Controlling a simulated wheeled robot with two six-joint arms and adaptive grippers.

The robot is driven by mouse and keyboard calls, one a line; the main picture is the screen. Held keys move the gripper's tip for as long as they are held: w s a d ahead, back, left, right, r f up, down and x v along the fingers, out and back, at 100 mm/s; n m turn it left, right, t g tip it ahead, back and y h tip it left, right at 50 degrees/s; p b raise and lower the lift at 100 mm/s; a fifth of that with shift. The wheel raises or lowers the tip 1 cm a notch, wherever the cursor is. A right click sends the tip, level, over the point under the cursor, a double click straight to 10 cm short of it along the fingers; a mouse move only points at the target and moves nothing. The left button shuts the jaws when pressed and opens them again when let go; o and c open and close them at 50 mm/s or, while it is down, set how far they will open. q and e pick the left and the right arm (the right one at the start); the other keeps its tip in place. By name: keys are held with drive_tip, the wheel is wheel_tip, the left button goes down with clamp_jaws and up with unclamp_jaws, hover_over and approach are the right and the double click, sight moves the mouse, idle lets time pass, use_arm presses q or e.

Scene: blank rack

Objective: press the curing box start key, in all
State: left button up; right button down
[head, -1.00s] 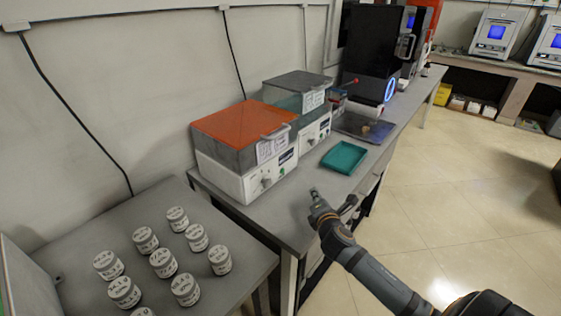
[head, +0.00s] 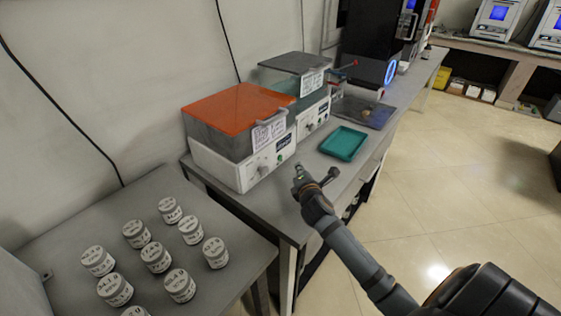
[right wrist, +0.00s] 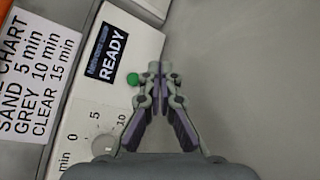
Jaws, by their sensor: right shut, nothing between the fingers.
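The curing box (head: 215,167) has a white base and an orange lid, and stands on the bench against the wall. Its front panel fills the left of the right wrist view, with a display (right wrist: 108,54) reading READY. The round green start key (right wrist: 132,79) lies below the display, and a white dial (right wrist: 103,145) is marked in minutes. My right gripper (head: 299,170) is in front of the panel; in the right wrist view its shut, empty fingertips (right wrist: 160,68) are just right of the green key. I cannot tell whether they touch it. My left gripper is not in view.
A second box (head: 312,115) with a grey lid stands behind the first. A teal tray (head: 343,143) lies to the right on the bench. Several white-lidded jars (head: 156,257) stand on the nearer table. A chart (right wrist: 30,70) is on the box front.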

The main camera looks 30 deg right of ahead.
sight(280, 157)
drive_tip(key=w, duration=0.1)
drive_tip(key=w+a, duration=0.1)
drive_tip(key=w, duration=0.1)
drive_tip(key=shift+w+a, duration=0.1)
drive_tip(key=shift+a, duration=0.05)
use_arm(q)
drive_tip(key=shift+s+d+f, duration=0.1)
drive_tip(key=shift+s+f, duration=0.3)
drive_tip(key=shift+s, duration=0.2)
use_arm(e)
drive_tip(key=shift+w+a, duration=0.25)
drive_tip(key=shift+w, duration=0.25)
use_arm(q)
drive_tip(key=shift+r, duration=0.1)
use_arm(e)
drive_tip(key=shift+w+a+r, duration=0.1)
drive_tip(key=shift+w, duration=0.15)
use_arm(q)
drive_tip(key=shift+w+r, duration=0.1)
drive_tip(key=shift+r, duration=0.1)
use_arm(e)
drive_tip(key=shift+w, duration=0.15)
